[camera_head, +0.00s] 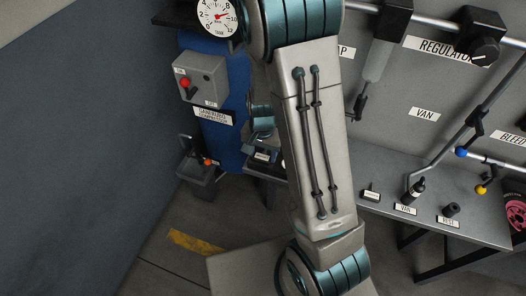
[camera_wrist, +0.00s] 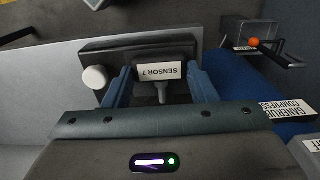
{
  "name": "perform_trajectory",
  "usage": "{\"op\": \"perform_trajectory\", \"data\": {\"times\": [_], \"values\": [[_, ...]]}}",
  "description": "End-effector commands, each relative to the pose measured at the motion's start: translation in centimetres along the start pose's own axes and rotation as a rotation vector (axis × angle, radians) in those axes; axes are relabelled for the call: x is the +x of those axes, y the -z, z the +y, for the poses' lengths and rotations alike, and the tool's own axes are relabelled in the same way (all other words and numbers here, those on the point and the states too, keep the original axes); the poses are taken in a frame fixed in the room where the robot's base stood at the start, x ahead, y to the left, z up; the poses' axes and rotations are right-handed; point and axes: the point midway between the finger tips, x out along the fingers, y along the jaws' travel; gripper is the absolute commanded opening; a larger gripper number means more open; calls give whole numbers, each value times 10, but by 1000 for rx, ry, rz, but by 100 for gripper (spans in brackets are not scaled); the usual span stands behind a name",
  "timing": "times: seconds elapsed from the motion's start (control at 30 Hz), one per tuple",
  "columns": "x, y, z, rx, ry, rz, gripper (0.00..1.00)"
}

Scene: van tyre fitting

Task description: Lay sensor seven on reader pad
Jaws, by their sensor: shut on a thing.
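In the wrist view, my gripper (camera_wrist: 160,80) has its two blue fingers closed on a dark piece with a white label reading "SENSOR 7" (camera_wrist: 158,72), upside down in the picture. A short grey stem hangs below the label, between the fingers. A wide dark block (camera_wrist: 110,48) lies directly behind the label, with a white round knob (camera_wrist: 95,78) at its left. I cannot tell whether this block touches sensor seven or is part of it. I cannot make out a reader pad by name. In the head view my arm covers the middle.
A blue compressor (camera_head: 225,140) with a grey switch box (camera_head: 200,78) stands left of my arm; its blue side shows in the wrist view (camera_wrist: 240,82). At right, a grey bench (camera_head: 385,170) holds small labelled items under a panel with a regulator (camera_head: 482,35). Floor at lower left is clear.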

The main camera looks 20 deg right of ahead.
Motion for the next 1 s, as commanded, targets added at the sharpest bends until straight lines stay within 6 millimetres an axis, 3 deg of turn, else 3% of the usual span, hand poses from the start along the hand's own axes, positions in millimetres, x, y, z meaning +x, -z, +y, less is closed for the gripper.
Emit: {"op": "perform_trajectory", "data": {"times": [0.13,0.17,0.23,0.67,1.0], "values": [[5,0,0,0,0,0,30],[4,0,0,0,0,0,57],[3,0,0,0,0,0,74],[-7,1,-1,-1,2,2,74],[-73,1,-1,-2,4,4,74]]}}
